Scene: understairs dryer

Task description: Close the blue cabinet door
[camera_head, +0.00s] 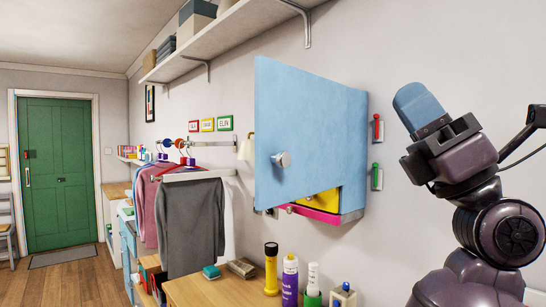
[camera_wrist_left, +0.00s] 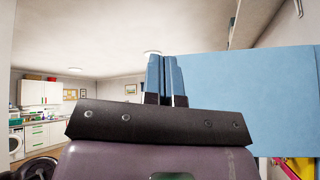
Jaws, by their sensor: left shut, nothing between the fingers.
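The blue cabinet door (camera_head: 315,130) stands open on the wall cabinet. Its round light knob (camera_head: 281,159) is near the left edge, and its right edge is by the wall. The cabinet's pink lower edge (camera_head: 320,214) and a yellow part (camera_head: 315,199) show below the door; the rest of the inside is hidden. My left gripper (camera_head: 418,107) is right of the door, with blue fingers shut and empty, apart from the door in the picture. In the left wrist view the shut fingers (camera_wrist_left: 166,78) point up, with the door (camera_wrist_left: 250,100) right of them. My right gripper is not in view.
A wooden counter (camera_head: 215,291) below holds a yellow-black flashlight (camera_head: 271,268), a purple bottle (camera_head: 290,281) and other small items. A shelf (camera_head: 235,38) runs above.

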